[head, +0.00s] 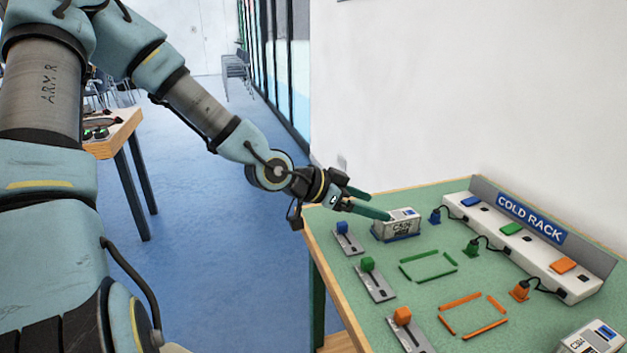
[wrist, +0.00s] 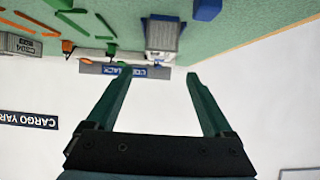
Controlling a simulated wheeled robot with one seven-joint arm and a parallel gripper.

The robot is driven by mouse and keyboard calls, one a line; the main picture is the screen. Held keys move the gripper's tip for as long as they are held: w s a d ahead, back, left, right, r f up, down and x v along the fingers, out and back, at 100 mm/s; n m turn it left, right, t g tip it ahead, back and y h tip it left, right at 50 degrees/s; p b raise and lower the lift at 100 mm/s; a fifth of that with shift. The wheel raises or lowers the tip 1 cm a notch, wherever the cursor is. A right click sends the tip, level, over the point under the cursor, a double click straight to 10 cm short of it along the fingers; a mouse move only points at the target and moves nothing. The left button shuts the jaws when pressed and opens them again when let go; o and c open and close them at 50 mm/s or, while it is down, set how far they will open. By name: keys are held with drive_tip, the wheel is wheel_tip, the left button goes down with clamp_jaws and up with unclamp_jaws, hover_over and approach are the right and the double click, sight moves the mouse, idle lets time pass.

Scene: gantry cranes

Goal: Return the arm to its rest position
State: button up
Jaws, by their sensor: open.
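My arm reaches across the head view from the upper left, and my gripper (head: 378,205) is at the far left corner of the green table (head: 395,265). In the wrist view my gripper (wrist: 155,78) has its two green fingers spread, with nothing between them. A small grey container (head: 398,229) stands upright in a blue outline on the table, just by the fingertips in the head view. It also shows beyond the fingers in the wrist view (wrist: 162,38). I cannot tell whether a finger touches it.
A blue lever (head: 343,230), a green lever (head: 368,264) and an orange lever (head: 402,317) line the table's left side. Green (head: 428,265) and orange (head: 473,315) outlines are empty. A white power strip (head: 520,245) runs along the COLD RACK panel (head: 530,217). Another container (head: 590,340) is at lower right.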

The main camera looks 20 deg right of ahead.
drive_tip(key=w+a+f+n+y+p, duration=0.1)
drive_tip(key=a, duration=0.2)
drive_tip(key=w+a+f+n+t+y, duration=0.1)
drive_tip(key=a+y, duration=0.1)
drive_tip(key=a, duration=0.1)
drive_tip(key=w+a+f+n+y+p, duration=0.1)
drive_tip(key=w+a+f, duration=0.1)
drive_tip(key=a, duration=0.2)
drive_tip(key=shift+t+y+p, duration=0.3)
drive_tip(key=shift+p, duration=0.05)
drive_tip(key=w+a+r+n+t+y+p, duration=0.1)
drive_tip(key=w+a+n+y+p, duration=0.2)
drive_tip(key=a, duration=0.8)
drive_tip(key=s+a+r+n+y+p, duration=0.1)
drive_tip(key=s+a+r+n+y, duration=0.1)
drive_tip(key=a+r+n, duration=0.3)
drive_tip(key=s+a+r+n+y+p, duration=0.1)
drive_tip(key=a+r+n, duration=0.5)
drive_tip(key=a, duration=0.6)
drive_tip(key=shift+s+a+r+y+p, duration=0.3)
drive_tip(key=shift+s+r+y+p, duration=0.1)
drive_tip(key=shift+y, duration=0.3)
